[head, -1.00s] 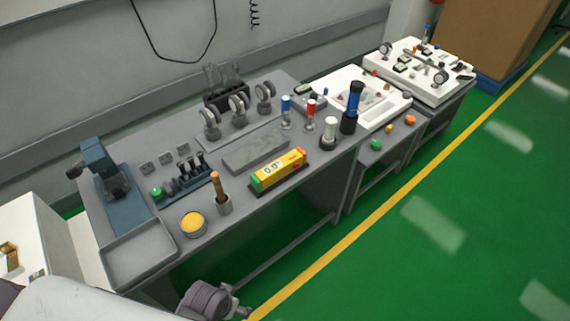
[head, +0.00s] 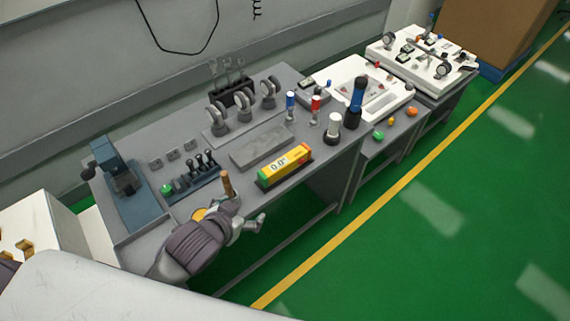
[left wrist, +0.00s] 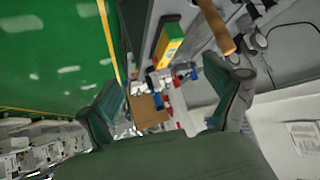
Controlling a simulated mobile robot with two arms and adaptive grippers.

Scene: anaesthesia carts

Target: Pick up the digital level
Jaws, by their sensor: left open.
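The digital level (head: 284,166) is a yellow, green and orange bar with a "0.0°" display. It lies near the front edge of the grey bench in the head view, and it also shows in the left wrist view (left wrist: 170,42). My left gripper (head: 248,211) is open and empty at the bench's front edge, left of and nearer than the level, apart from it. My right gripper is not in view.
A wooden-handled tool (head: 227,184) stands close to my left gripper, and a yellow-topped tin (head: 199,214) is partly hidden behind it. A grey plate (head: 261,147) lies behind the level. A white-topped cylinder (head: 334,126) stands to its right. The green floor in front is clear.

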